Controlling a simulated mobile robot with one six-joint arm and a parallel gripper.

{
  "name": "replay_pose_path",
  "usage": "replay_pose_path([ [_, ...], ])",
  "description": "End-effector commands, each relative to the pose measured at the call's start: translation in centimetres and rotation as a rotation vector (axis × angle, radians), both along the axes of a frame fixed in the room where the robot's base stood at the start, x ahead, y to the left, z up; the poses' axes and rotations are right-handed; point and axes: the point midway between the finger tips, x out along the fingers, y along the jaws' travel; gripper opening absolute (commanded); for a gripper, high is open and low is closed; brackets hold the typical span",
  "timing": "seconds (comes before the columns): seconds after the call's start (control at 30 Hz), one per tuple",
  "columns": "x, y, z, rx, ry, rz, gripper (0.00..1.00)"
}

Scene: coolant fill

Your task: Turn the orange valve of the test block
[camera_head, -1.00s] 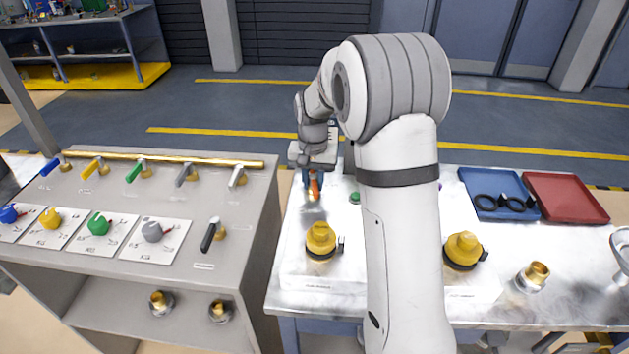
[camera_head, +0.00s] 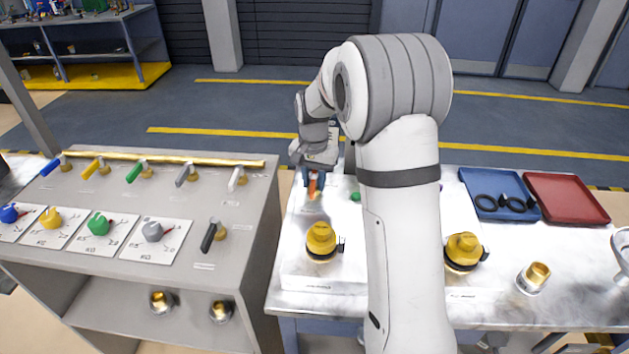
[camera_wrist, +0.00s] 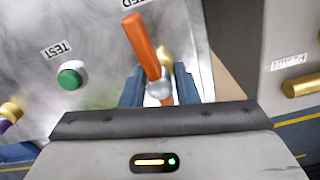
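The orange valve handle (camera_wrist: 141,42) shows in the wrist view as a long bar that runs between my two blue fingers, with a silver and brass stem beside it. In the head view the orange valve (camera_head: 313,190) is a small patch at the back left of the test block, under my gripper (camera_head: 316,174). In the wrist view my gripper (camera_wrist: 159,70) has one finger on each side of the handle, with a gap visible between them. It looks open around the handle; the lower end is hidden by the gripper body.
A green TEST button (camera_wrist: 71,77) is beside the valve. Yellow caps (camera_head: 321,238) and (camera_head: 463,248) sit nearer on the bench. A blue tray (camera_head: 484,183) and a red tray (camera_head: 566,197) lie at right. A grey panel (camera_head: 120,290) with coloured levers and knobs stands left.

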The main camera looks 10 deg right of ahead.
Motion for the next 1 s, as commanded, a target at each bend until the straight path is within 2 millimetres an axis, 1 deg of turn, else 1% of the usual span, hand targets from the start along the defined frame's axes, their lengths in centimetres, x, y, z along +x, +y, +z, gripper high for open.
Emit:
replay_pose_path([
  [0.03, 0.0, 0.0, 0.0, 0.001, 0.001, 0.0, 0.32],
  [0.2, -0.1, 0.0, -0.1, 0.001, 0.004, 0.0, 0.45],
  [0.47, -0.1, 0.1, 0.1, 0.001, 0.005, 0.0, 0.45],
  [0.57, -0.1, 0.1, 1.1, 0.001, 0.002, 0.0, 0.45],
  [0.8, -0.1, 0.0, 5.2, 0.001, 0.001, 0.0, 0.45],
  [0.9, -0.1, 0.0, 6.5, 0.001, 0.002, 0.0, 0.45],
  [1.0, -0.2, 0.0, 7.4, 0.001, 0.003, 0.0, 0.45],
])
